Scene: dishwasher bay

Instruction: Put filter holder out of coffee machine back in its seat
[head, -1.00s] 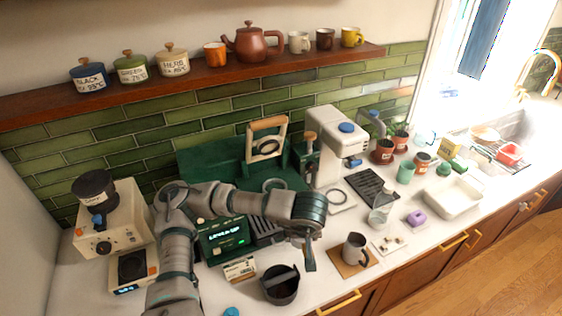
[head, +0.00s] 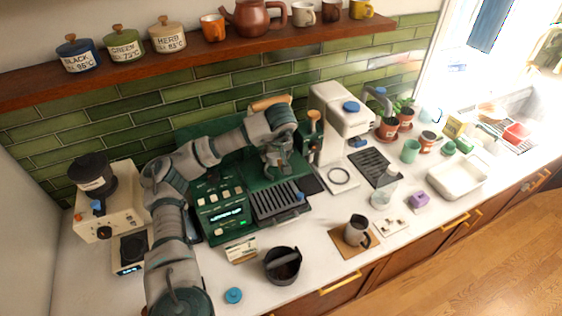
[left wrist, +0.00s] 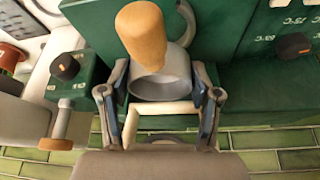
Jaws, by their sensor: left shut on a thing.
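The filter holder (left wrist: 158,86) shows in the left wrist view as a grey metal ring or cup with a light wooden handle (left wrist: 141,34). My left gripper (left wrist: 161,90) has a finger on each side of it and is shut on it. A cream U-shaped frame (left wrist: 160,108) lies just behind. In the head view my left gripper (head: 279,165) is at the back of the green coffee machine (head: 222,208) and hides the holder. Whether the holder sits in a seat cannot be told. My right gripper is not in view.
The white machine (head: 338,110) with a wooden-handled green unit stands close right of my gripper. A dark pot (head: 283,266) and a metal jug (head: 356,231) stand in front. The tiled wall is close behind. Some counter at the front is bare.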

